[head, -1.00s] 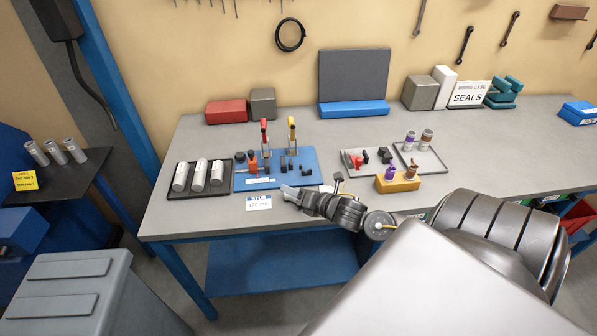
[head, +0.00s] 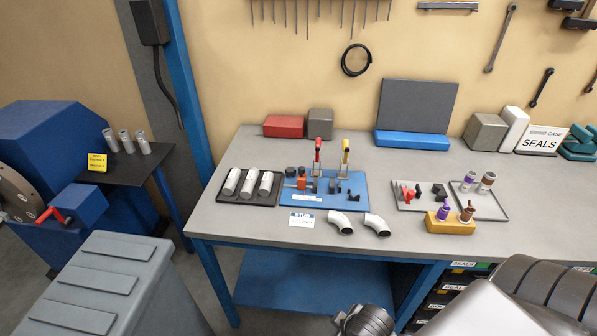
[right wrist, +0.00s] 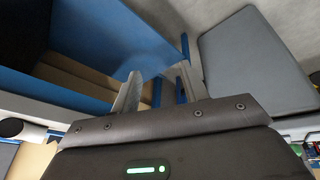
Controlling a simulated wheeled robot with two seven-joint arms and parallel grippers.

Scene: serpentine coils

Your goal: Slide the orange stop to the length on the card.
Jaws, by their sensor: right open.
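The small orange stop (head: 301,184) stands on the left part of a blue fixture board (head: 352,204), among dark blocks. A white card with a blue header reading STUB (head: 302,219) lies at the bench's front edge; its length line is too small to read. In the head view only part of my right arm shows at the bottom, below the bench edge, clear of the fixture. In the right wrist view my right gripper (right wrist: 160,88) is open, its two fingers apart with nothing between them. My left gripper is not in view.
A dark tray (head: 234,200) of grey tubes sits left of the board. Red and yellow-handled clamps (head: 345,150) rise at its back. Two bent pipes (head: 341,222) lie in front. A small tray and yellow block (head: 450,224) stand right. A grey bin (head: 110,290) is front left.

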